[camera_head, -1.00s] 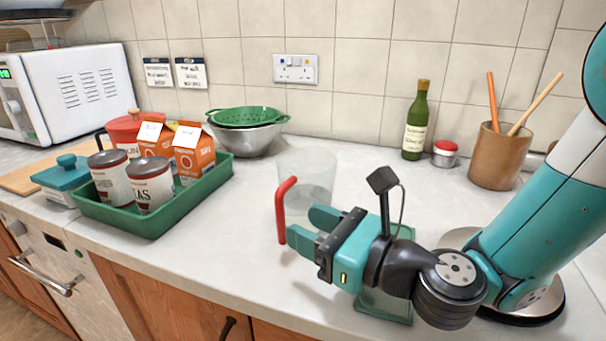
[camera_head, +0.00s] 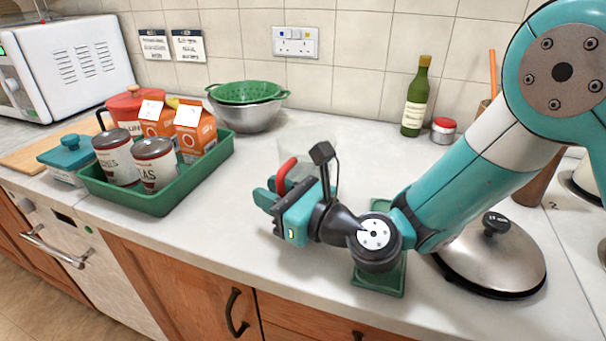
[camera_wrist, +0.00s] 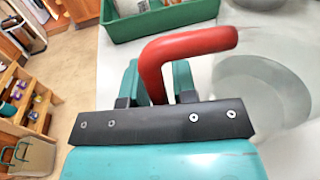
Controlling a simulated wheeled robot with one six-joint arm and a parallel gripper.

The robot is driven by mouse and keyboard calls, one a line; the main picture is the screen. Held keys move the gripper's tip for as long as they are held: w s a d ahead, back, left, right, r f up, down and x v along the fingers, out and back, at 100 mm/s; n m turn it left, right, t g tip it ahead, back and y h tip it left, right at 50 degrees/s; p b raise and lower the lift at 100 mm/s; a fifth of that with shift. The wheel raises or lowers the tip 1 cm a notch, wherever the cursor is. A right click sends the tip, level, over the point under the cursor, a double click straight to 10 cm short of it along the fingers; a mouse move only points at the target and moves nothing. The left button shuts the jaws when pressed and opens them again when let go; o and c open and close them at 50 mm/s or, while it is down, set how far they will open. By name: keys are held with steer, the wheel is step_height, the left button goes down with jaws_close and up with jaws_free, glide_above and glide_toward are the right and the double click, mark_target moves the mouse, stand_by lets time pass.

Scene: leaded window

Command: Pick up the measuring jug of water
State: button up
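The measuring jug is a clear vessel (camera_head: 298,152) with a red handle (camera_head: 287,172). It stands on the worktop, partly hidden behind my gripper in the head view. In the wrist view its clear round body (camera_wrist: 262,85) is at the right and its red handle (camera_wrist: 190,45) arches over my fingers. My gripper (camera_head: 268,191) is at the handle, on the near side of the jug. In the wrist view the handle's upright part passes between the two teal fingers (camera_wrist: 158,82), which lie close against both sides. The fingertips are partly hidden by the handle.
A green tray (camera_head: 165,203) with canisters and cartons stands left. A steel bowl with a green colander (camera_head: 247,105) is behind. A bottle (camera_head: 415,100) and a small jar (camera_head: 443,130) stand at the wall. A pan lid (camera_head: 490,262) and a green item (camera_head: 380,280) lie right.

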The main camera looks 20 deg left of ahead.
jaws_close()
steer(key=shift+r, duration=0.15)
